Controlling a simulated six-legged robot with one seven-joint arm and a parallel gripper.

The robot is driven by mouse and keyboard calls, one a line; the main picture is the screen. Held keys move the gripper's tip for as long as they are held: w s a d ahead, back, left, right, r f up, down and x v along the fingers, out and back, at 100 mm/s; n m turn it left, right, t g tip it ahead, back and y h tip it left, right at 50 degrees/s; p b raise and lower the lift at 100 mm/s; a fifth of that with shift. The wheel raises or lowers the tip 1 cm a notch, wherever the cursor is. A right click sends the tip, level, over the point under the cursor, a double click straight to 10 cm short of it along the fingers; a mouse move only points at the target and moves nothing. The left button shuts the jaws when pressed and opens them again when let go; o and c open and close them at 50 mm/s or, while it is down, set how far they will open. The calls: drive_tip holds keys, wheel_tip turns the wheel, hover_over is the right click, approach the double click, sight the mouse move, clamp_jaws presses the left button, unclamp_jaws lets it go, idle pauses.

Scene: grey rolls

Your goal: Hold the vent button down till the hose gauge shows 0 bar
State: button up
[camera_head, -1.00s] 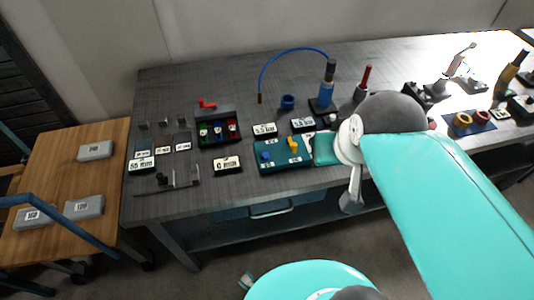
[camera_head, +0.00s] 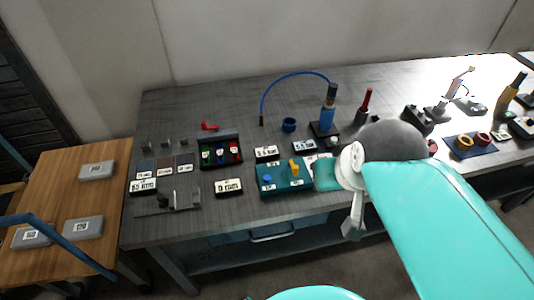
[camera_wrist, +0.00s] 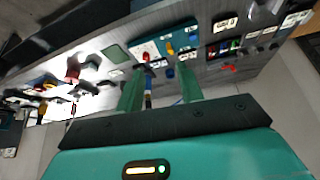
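A teal box (camera_head: 285,190) near the table's front edge carries a blue knob (camera_head: 267,180) and a yellow lever (camera_head: 294,167). The wrist view also shows a red round part (camera_wrist: 147,55) beside the yellow one; I cannot tell which part is the vent button. A blue hose (camera_head: 290,75) arcs to an upright blue cylinder (camera_head: 328,108) behind the box. Pale readout plates (camera_head: 267,153) stand behind the box; their figures are too small to read surely. My gripper (camera_wrist: 160,85) is open and empty, its two teal fingers apart.
A black tray (camera_head: 220,152) with coloured pieces and a white label block (camera_head: 229,188) are left of the box. A red-topped post (camera_head: 365,105) and several tools stand to the right. A wooden bench (camera_head: 65,205) is at the left.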

clamp_jaws()
idle(1.8)
